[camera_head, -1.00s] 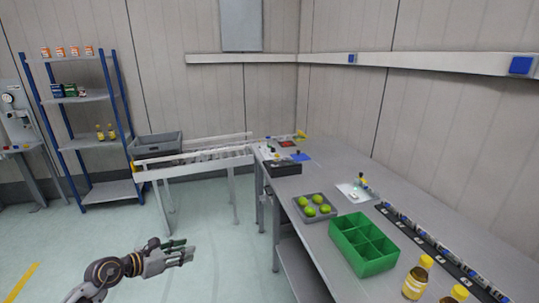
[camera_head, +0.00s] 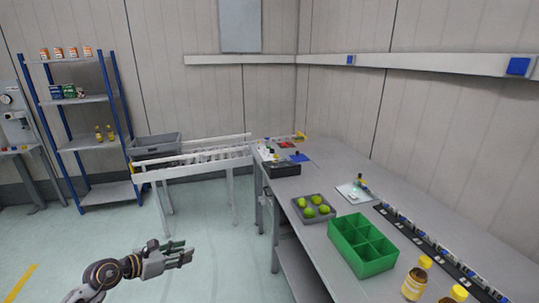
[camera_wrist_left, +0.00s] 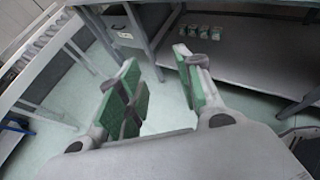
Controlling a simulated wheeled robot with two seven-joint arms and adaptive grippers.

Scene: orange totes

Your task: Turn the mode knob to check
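My left gripper (camera_head: 185,252) is over the floor at the lower left of the head view, to the left of the workbench and well apart from it. In the left wrist view its two green-padded fingers (camera_wrist_left: 157,62) stand apart with nothing between them. No mode knob can be clearly made out. A small white panel (camera_head: 346,190) with small fittings lies on the workbench (camera_head: 300,236). A grey machine with a round gauge (camera_head: 14,125) stands at the far left edge. Any knob or lettering on either is too small to read. My right gripper is not in view.
A grey tray of green fruit (camera_head: 328,218), a green divided box (camera_head: 387,268) and yellow-capped bottles (camera_head: 414,284) stand on the bench. A roller conveyor (camera_head: 195,170) and a blue-framed shelf (camera_head: 84,98) are behind. The floor (camera_head: 215,220) between gripper and bench is clear.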

